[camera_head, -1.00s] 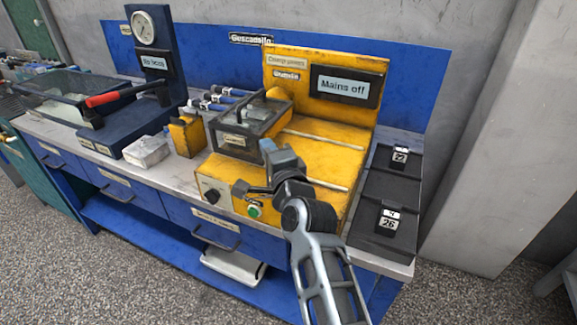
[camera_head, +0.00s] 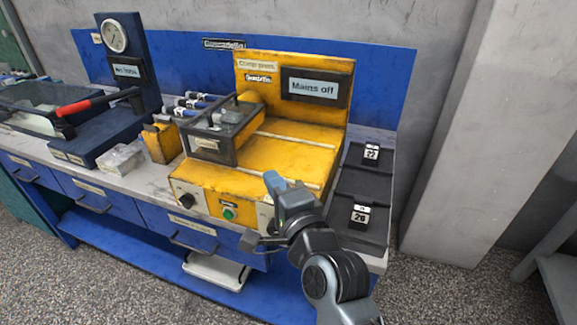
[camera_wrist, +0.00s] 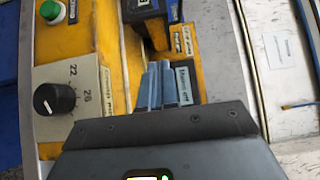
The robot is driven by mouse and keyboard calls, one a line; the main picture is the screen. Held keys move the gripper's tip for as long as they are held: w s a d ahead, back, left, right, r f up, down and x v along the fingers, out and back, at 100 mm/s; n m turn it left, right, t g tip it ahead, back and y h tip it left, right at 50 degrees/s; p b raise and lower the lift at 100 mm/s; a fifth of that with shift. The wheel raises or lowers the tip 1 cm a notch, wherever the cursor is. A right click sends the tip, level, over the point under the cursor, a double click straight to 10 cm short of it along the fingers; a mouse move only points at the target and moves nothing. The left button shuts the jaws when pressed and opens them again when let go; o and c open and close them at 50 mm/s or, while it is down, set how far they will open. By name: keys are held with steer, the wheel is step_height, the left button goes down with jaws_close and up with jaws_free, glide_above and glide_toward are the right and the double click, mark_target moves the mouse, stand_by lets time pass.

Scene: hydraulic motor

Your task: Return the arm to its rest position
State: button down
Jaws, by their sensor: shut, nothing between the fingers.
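My gripper (camera_head: 273,182) is at the front right of the yellow clamp press (camera_head: 290,152) in the head view. Its blue-grey fingers are together and empty. In the wrist view my gripper (camera_wrist: 160,85) reaches up from the dark gripper body, over the yellow housing. Part of the press's front panel is hidden behind my wrist in the head view. The rest of my arm runs down to the lower edge of the head view.
A green button (camera_head: 228,213) and a black knob (camera_head: 187,200) are on the press front. Another knob (camera_wrist: 54,99) shows in the wrist view. Dark trays (camera_head: 358,195) lie right of the press. A gauge stand (camera_head: 128,62) stands at the left. Floor in front is clear.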

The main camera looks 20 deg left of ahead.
steer(key=s+d+f+n+t+h, duration=0.1)
steer(key=s+d+f+h, duration=0.1)
steer(key=s+d+f, duration=0.5)
steer(key=s+d+f+n+h, duration=0.1)
steer(key=s+d+f+h, duration=0.3)
steer(key=d, duration=0.7)
steer(key=s+d+f+n+t+h, duration=0.1)
steer(key=s+d+f+n, duration=0.1)
steer(key=s+d, duration=0.6)
steer(key=s+d+r+n+h, duration=0.1)
steer(key=s+d+r, duration=0.2)
steer(key=s, duration=0.4)
steer(key=s+d+r+n+h, duration=0.2)
steer(key=s+d, duration=0.3)
steer(key=s, duration=0.3)
steer(key=s+d+r+n+h, duration=0.2)
steer(key=s+d+r, duration=0.1)
steer(key=s, duration=0.5)
steer(key=shift+d+r, duration=0.4)
steer(key=shift+r, duration=0.4)
steer(key=c, duration=1.8)
jaws_free()
steer(key=shift+c, duration=0.2)
